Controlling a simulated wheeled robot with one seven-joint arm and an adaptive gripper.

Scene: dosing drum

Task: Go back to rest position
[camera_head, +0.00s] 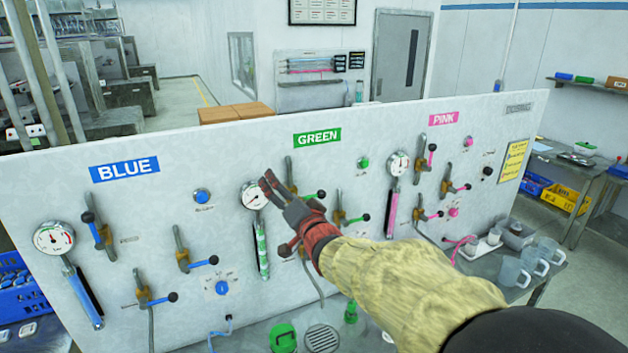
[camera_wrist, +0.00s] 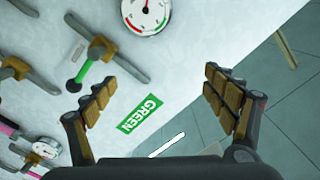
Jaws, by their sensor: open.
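My gripper (camera_head: 274,187) is open and empty in front of the GREEN section of the white panel (camera_head: 222,160). In the head view its fingers overlap the right side of the green section's gauge (camera_head: 253,196). In the wrist view the two fingers (camera_wrist: 165,100) are spread wide with nothing between them. The GREEN label (camera_wrist: 139,113) shows between them, beyond the tips. A gauge (camera_wrist: 146,14) and a green-handled valve (camera_wrist: 85,70) also show in the wrist view. My sleeved arm reaches in from the lower right and hides part of the panel.
Valves with blue handles (camera_head: 213,260) are at left, and valves with pink handles (camera_head: 432,147) at right. A table with clear jugs (camera_head: 512,271) stands at the right end. A green container (camera_head: 283,338) and a drain (camera_head: 322,338) are below. Floor is open at far right.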

